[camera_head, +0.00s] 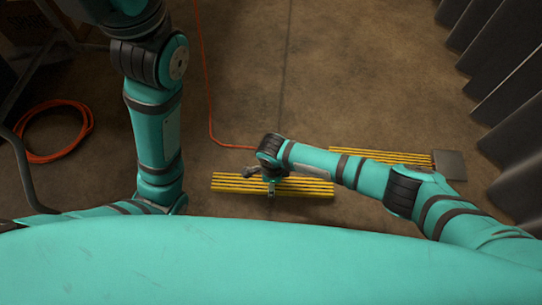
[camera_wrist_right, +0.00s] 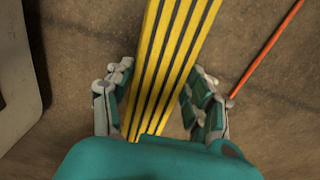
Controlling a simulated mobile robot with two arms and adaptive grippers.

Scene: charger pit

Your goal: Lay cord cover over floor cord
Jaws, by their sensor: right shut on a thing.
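A yellow and black striped cord cover (camera_head: 225,185) is held crosswise by my right gripper (camera_head: 271,187), low in the middle of the head view. In the right wrist view, the fingers (camera_wrist_right: 160,105) are on both sides of the same cover (camera_wrist_right: 176,50). I cannot tell whether it touches the floor. The orange floor cord (camera_head: 208,95) runs down from the top, bends right and disappears behind my right arm, just beyond the held cover. It also shows in the wrist view (camera_wrist_right: 270,45), right of the cover. My left gripper is out of view.
Another striped strip (camera_head: 372,156) lies on the floor to the right, its end by a grey plate (camera_head: 449,164). A coil of orange cord (camera_head: 33,156) lies at the left. Dark upright panels (camera_head: 510,110) line the right side. Floor beyond the cord is open.

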